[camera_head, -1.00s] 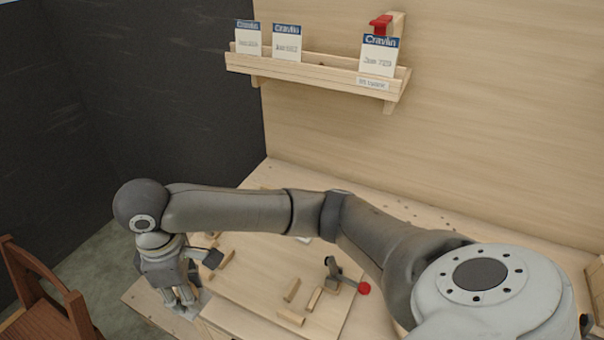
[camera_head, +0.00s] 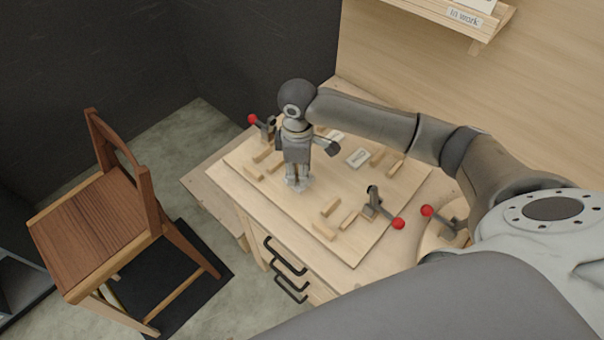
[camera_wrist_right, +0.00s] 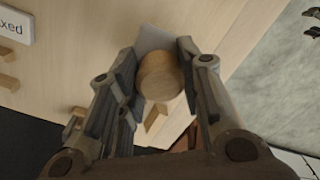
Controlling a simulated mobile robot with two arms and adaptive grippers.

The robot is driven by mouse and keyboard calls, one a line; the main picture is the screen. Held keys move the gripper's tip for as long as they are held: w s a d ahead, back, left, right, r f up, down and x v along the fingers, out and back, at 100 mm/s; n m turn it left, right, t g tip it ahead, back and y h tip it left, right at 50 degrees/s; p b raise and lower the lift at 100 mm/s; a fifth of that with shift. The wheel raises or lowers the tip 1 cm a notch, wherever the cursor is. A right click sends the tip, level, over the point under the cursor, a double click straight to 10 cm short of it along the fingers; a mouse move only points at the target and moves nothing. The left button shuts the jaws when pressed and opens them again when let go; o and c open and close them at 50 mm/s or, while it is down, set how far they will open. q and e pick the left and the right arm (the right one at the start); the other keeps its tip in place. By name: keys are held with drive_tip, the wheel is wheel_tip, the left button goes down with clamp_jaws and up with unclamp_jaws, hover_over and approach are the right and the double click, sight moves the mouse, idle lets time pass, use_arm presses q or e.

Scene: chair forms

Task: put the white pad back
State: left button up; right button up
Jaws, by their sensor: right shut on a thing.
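My right gripper (camera_head: 298,182) points down at the front part of the wooden board on the table. In the right wrist view the right gripper (camera_wrist_right: 155,85) is shut on a round wooden knob (camera_wrist_right: 160,77). A flat pale pad, the white pad (camera_wrist_right: 150,38), shows behind the knob, mostly hidden by it and the fingers. In the head view only a small light patch shows below the fingertips. I cannot tell whether the pad touches the board. My left gripper is not in view.
The board (camera_head: 375,240) carries several small wooden blocks, a white card (camera_head: 357,157) and clamps with red knobs (camera_head: 398,223). A wooden chair (camera_head: 95,225) stands at the left on a black mat. A shelf (camera_head: 450,18) hangs at the upper right.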

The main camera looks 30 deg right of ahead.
drive_tip(key=shift+d+f, duration=0.2)
drive_tip(key=shift+f, duration=0.05)
drive_tip(key=f+p, duration=0.1)
drive_tip(key=f, duration=0.2)
drive_tip(key=shift+d+p, duration=0.3)
drive_tip(key=shift+p, duration=0.1)
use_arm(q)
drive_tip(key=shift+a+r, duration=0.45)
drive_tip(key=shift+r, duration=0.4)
use_arm(e)
drive_tip(key=shift+w+f, duration=0.1)
drive_tip(key=shift+f, duration=0.25)
drive_tip(key=shift+f, duration=0.15)
drive_tip(key=o, duration=0.9)
use_arm(q)
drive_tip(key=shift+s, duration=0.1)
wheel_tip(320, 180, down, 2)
drive_tip(key=shift+b, duration=1.05)
use_arm(e)
wheel_tip(320, 180, up, 12)
drive_tip(key=shift+r, duration=0.2)
